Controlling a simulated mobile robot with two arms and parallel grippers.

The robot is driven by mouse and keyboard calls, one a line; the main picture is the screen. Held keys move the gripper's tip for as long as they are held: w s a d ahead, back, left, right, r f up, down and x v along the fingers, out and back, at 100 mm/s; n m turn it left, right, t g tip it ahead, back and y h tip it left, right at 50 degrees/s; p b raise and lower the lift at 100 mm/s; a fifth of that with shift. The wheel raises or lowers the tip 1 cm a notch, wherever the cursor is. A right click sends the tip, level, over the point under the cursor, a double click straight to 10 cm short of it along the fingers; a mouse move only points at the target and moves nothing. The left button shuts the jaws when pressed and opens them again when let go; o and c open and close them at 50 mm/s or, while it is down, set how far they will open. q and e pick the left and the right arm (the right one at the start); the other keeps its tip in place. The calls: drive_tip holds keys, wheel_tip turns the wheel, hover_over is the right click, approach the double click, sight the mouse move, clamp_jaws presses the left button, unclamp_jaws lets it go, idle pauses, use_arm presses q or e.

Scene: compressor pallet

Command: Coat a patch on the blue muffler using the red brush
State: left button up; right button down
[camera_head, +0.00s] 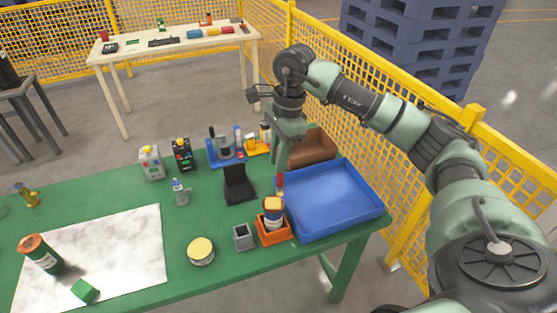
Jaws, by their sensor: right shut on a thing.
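My right gripper (284,158) hangs down over the right part of the green table, at the left edge of the blue tray. It is shut on a small red piece (280,180), which looks like part of the red brush; the rest of it is hard to make out. My left gripper is not in view.
The blue tray (335,222) is empty. A grey square cup (243,237), a round tin (201,250), a black stand (238,186) and a bottle (180,192) are nearby. A white marbled sheet (115,250) bears a green can (42,256) and a green block (85,291). Yellow fencing stands behind.

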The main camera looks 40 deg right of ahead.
drive_tip(key=r, duration=0.1)
drive_tip(key=p, duration=0.1)
drive_tip(key=r, duration=0.1)
drive_tip(key=shift+s+d+r, duration=0.1)
drive_tip(key=shift+d+r, duration=0.15)
drive_tip(key=shift+r, duration=0.1)
drive_tip(key=shift+r+p, duration=0.4)
drive_tip(key=shift+a, duration=0.1)
